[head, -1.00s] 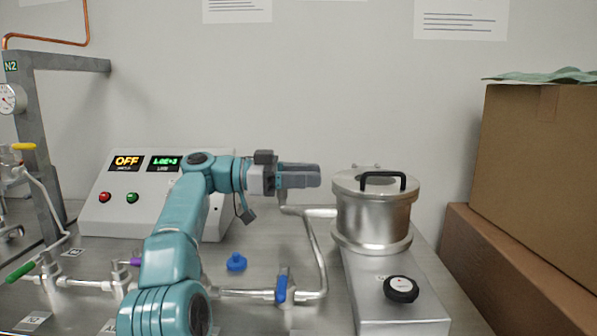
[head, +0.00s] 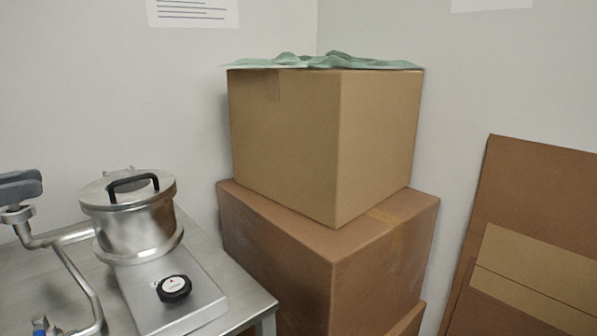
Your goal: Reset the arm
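The rest of the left arm is out of frame. My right gripper is not in view.
The chamber has a black-handled lid (head: 126,184) and stands on a steel base with a black knob (head: 174,288). Stacked cardboard boxes (head: 290,140) stand right of the bench, a green cloth (head: 325,62) on top. Flat cardboard (head: 530,190) leans at the far right.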

